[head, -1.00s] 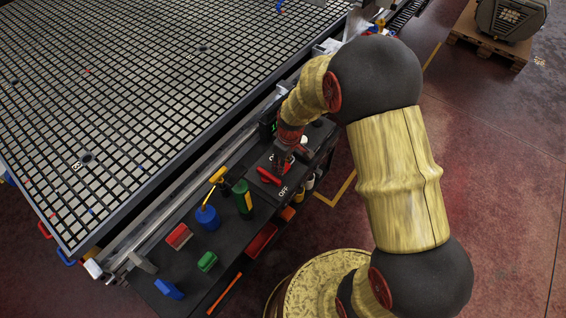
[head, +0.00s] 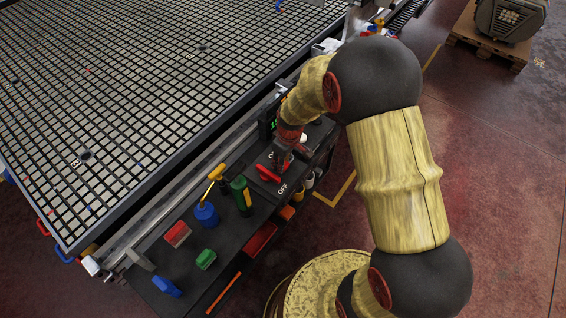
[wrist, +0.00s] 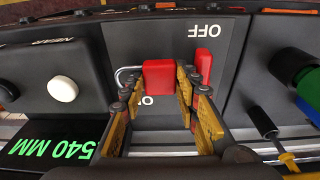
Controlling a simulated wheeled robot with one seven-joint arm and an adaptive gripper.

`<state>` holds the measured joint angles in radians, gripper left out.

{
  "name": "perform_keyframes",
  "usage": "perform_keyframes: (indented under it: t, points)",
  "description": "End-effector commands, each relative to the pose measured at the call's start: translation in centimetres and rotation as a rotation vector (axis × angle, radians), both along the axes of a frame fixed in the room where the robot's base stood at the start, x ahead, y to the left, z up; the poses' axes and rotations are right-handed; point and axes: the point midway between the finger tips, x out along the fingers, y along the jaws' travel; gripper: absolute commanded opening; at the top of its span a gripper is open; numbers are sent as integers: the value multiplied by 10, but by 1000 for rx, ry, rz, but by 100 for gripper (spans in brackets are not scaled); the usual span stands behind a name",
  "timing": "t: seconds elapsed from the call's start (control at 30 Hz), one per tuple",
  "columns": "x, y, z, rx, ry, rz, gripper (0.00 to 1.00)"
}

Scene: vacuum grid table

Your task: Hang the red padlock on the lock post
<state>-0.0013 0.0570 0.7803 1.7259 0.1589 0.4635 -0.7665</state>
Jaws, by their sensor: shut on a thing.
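The red padlock (wrist: 158,78) is between the two fingers of my gripper (wrist: 158,90) in the wrist view, and my gripper is shut on it. Its grey shackle (wrist: 124,72) points left over the dark switch panel marked OFF. A separate red lever (wrist: 204,66) is just right of the right finger; in the head view this lever (head: 267,173) lies on the panel beside my gripper (head: 283,163). I cannot make out the lock post, or whether the shackle touches it.
A white knob (wrist: 62,88) and a green 540 MM display (wrist: 48,150) are left of the panel. The grid table (head: 120,110) lies behind.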

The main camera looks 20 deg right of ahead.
Motion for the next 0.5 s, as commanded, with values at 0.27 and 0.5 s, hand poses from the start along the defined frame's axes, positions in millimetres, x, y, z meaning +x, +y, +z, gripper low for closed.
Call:
perform_keyframes:
  t: [0.27,0.5]
  points:
    - [-13,-1,-23,-2,30,1,38]
    - [-12,-2,-21,-3,29,1,52]
